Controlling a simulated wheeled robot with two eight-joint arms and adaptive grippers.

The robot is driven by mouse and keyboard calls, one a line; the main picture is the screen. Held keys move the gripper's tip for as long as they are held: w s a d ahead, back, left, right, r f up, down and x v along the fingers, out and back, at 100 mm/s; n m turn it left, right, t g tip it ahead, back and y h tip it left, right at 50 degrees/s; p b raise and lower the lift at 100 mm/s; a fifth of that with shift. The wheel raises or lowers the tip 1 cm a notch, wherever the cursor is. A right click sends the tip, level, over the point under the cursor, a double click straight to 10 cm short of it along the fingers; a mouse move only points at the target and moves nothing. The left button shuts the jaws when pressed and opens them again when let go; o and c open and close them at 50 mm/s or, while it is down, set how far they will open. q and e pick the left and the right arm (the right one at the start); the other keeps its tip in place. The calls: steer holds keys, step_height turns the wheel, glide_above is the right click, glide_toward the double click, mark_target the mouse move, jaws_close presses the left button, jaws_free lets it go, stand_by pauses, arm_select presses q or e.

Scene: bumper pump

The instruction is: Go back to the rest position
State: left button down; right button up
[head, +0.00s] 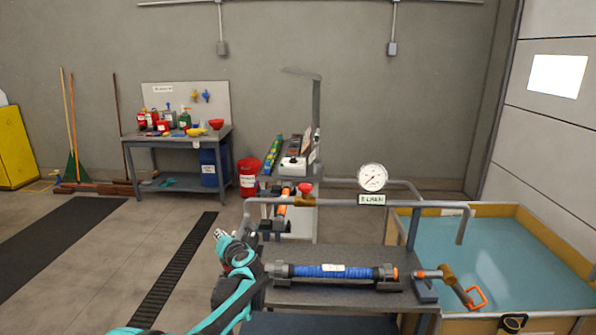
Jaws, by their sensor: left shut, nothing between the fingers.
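My left gripper (221,235) shows in the lower middle of the head view, at the end of my teal and black left arm. It is shut and empty, held to the left of the grey bench (300,255). A blue cylindrical pump part (332,271) lies in dark holders on that bench, to the right of my gripper and apart from it. My right gripper is not in the view.
A water tank (490,255) with a tan rim stands at the right. A pipe with a pressure gauge (372,178) and a red-handled valve (305,188) runs above the bench. A workbench (180,140) with bottles stands at the back left. The floor at left is mostly clear.

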arm_select(q)
steer(key=s+d+r+m+t+h, duration=0.2)
steer(key=r+m, duration=0.2)
steer(key=r, duration=0.2)
steer(key=s+d+r+m+t+h, duration=0.1)
steer(key=s+d+r+m+t, duration=0.15)
steer(key=r+m, duration=0.2)
steer(key=s+d+r+m+h, duration=0.3)
steer(key=s+d+m+h, duration=0.55)
steer(key=s+m, duration=0.35)
steer(key=s+d+f+m+g, duration=0.3)
steer(key=s+f+m+g, duration=0.3)
steer(key=s+f+m, duration=0.65)
steer(key=s+a+f+m+g+y, duration=0.1)
steer(key=s+a+f+g, duration=0.1)
steer(key=s+f, duration=0.3)
steer(key=s+a+f+m+g+y, duration=0.1)
steer(key=s+a+f, duration=0.4)
steer(key=s, duration=0.5)
steer(key=shift+s+f+g+y, duration=0.2)
steer(key=shift+f+g+y, duration=0.1)
steer(key=shift+g+y, duration=0.35)
